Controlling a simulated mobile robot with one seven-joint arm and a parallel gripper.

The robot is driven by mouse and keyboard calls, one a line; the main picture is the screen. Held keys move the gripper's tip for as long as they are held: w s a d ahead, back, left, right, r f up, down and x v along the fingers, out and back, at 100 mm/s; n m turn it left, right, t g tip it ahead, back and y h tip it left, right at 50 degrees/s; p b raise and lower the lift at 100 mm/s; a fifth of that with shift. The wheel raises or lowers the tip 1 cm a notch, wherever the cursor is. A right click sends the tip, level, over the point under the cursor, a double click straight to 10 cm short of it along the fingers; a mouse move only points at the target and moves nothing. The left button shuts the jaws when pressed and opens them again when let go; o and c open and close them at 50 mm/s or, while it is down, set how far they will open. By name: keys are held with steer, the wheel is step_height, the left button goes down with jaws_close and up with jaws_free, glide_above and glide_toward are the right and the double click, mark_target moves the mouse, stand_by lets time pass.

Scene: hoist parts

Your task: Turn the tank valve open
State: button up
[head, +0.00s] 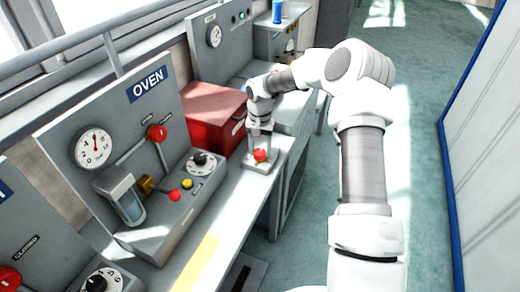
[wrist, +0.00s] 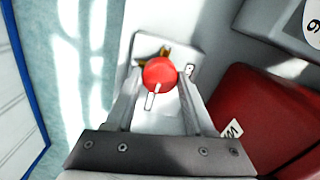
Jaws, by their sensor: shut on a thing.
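A round red knob (head: 260,155) sits on a small grey base plate (head: 262,167) on the bench, in front of a red box. I take it for the tank valve's handle. In the wrist view the red knob (wrist: 159,73) has a white bar on it and a brass part behind it, on a light plate (wrist: 190,52). My gripper (wrist: 158,76) reaches down over the knob, one finger on each side, closed on it. In the head view my gripper (head: 260,143) partly covers the valve. The lettering on the plate is too small to read.
The red box (head: 212,117) stands close beside the valve. The OVEN panel (head: 110,130) with a gauge, red lever and dial is at left. A blue cylinder (head: 278,11) stands on the far unit. Green floor (head: 420,60) is open at right.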

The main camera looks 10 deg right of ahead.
jaws_close()
steer(key=shift+n, duration=0.4)
steer(key=n, duration=0.3)
steer(key=shift+n, duration=0.3)
steer(key=n, duration=0.3)
steer(key=shift+n, duration=0.3)
steer(key=n+p, duration=0.1)
steer(key=n, duration=0.4)
steer(key=shift+n, duration=2.5)
